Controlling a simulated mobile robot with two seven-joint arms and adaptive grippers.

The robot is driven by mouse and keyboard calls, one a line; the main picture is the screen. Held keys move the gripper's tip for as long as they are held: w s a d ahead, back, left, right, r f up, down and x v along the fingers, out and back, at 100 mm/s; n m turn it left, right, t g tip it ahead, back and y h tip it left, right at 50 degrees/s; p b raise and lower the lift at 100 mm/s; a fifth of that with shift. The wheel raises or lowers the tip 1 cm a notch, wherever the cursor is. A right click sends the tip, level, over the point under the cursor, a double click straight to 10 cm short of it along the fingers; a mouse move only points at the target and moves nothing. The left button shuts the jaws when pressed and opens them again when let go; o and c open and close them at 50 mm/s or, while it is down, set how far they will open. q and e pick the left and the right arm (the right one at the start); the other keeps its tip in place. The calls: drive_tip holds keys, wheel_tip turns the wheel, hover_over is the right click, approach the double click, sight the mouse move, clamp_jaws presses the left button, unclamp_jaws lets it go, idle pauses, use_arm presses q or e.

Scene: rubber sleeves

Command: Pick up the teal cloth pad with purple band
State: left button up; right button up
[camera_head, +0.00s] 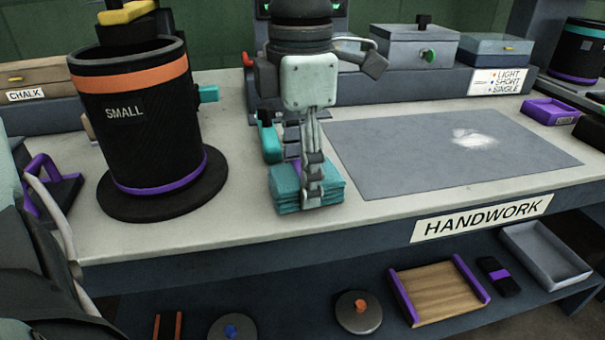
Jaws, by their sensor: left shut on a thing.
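The teal cloth pad (285,188) is near the front edge of the workbench, in the middle of the head view. It looks like a folded stack of layers. My left gripper (309,188) reaches down over it, with its fingers closed on the pad. The gripper hides part of the pad, and a bit of purple shows behind the fingers. I cannot tell whether the pad rests on the bench or is slightly above it. My right gripper is not in view.
A black cylinder (152,137) marked SMALL stands left of the pad. A grey mat (400,155) with white powder lies to the right. Grey boxes (412,48) stand behind. A lower shelf holds a wooden tray (438,290) and a grey tray (545,256).

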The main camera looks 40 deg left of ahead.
sight(299, 177)
use_arm(q)
drive_tip(key=r, duration=0.4)
drive_tip(key=shift+s+r, duration=0.3)
drive_tip(key=shift+s, duration=0.05)
drive_tip(key=s+d+r, duration=0.1)
drive_tip(key=s+r, duration=0.5)
drive_tip(key=s, duration=0.5)
drive_tip(key=shift+d, duration=0.4)
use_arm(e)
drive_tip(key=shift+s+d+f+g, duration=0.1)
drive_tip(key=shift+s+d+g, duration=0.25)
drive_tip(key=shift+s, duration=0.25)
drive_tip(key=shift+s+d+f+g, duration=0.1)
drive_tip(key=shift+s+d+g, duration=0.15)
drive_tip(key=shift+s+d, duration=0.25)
use_arm(q)
drive_tip(key=shift+w+r, duration=0.1)
